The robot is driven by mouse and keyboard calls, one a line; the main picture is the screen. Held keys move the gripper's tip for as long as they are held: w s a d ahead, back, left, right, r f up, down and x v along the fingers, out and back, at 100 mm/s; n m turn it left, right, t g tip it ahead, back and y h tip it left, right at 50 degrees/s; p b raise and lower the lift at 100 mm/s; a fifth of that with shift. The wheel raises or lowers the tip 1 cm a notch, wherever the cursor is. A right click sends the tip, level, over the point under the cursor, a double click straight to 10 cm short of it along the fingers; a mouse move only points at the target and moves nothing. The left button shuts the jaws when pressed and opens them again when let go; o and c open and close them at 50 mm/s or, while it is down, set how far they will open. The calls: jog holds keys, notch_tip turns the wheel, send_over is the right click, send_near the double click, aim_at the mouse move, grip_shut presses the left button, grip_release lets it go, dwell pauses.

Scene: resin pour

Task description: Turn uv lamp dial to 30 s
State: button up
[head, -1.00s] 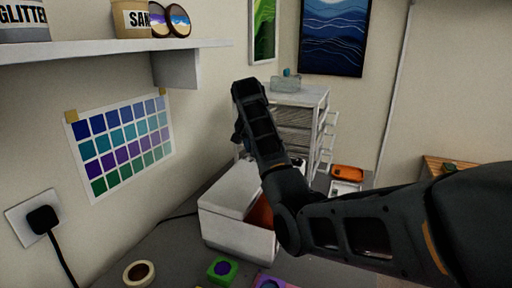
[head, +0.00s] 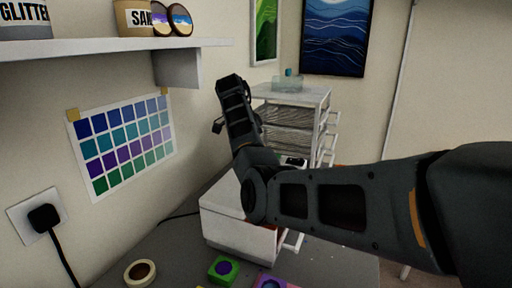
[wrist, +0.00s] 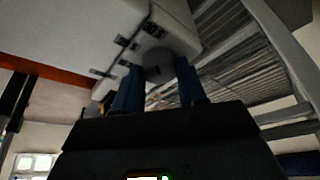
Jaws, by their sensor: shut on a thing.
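The UV lamp (head: 235,236) is a white box on the grey worktop in the head view, partly behind my arm. In the wrist view its white housing (wrist: 185,25) fills the upper middle, with small black labels beside a round grey dial (wrist: 158,62). My gripper (wrist: 159,68) has its two blue fingers on either side of the dial, shut on it.
A white rack (head: 292,115) of shelves stands behind the lamp. A green mould (head: 224,268) and a tape roll (head: 140,272) lie on the worktop (head: 175,245) in front. A shelf (head: 110,50) juts from the left wall above. A plug (head: 44,217) and cable are on that wall.

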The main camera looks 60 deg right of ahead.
jog(key=shift+m, duration=0.4)
jog(key=o, duration=1)
jog(key=v, duration=0.7)
jog(key=shift+w+r, duration=0.15)
jog(key=shift+r, duration=0.2)
jog(key=shift+f, duration=0.1)
